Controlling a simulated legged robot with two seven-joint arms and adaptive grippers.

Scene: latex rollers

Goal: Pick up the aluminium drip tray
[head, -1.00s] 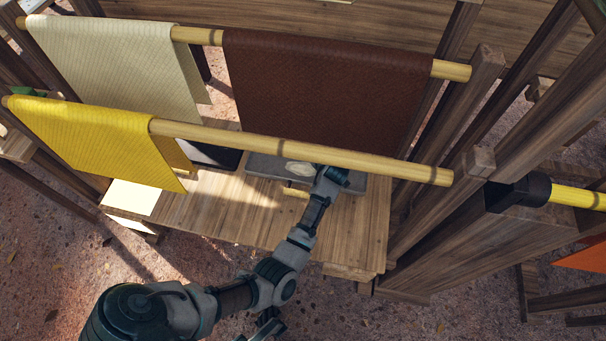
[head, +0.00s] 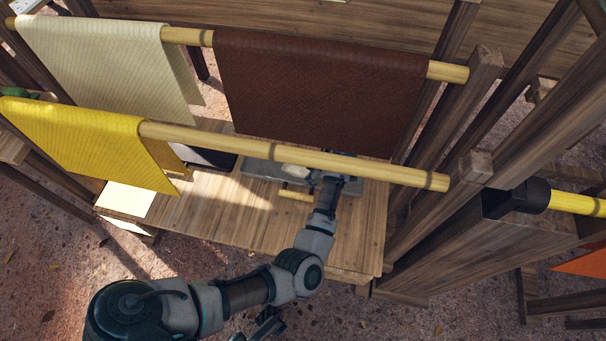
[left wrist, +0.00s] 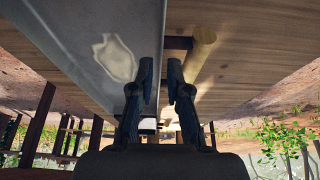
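The grey metal drip tray (head: 258,169) lies on the wooden bench, with a pale patch on it. It is partly hidden by the bamboo pole and my left arm. In the left wrist view the tray (left wrist: 75,60) fills the upper left, with its long edge running at the fingers. My left gripper (left wrist: 160,75) is open there, one finger over the tray side and the other beyond its edge; contact cannot be told. In the head view my left gripper (head: 335,172) is at the tray's right part, partly hidden. My right gripper (head: 266,325) shows only partly at the bottom.
A bamboo pole (head: 300,155) with a yellow sheet (head: 90,135) crosses above the bench (head: 220,215). Cream (head: 110,70) and brown (head: 310,95) sheets hang behind. A short wooden piece (head: 295,195) lies beside the tray. A dark tray (head: 208,159) lies left.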

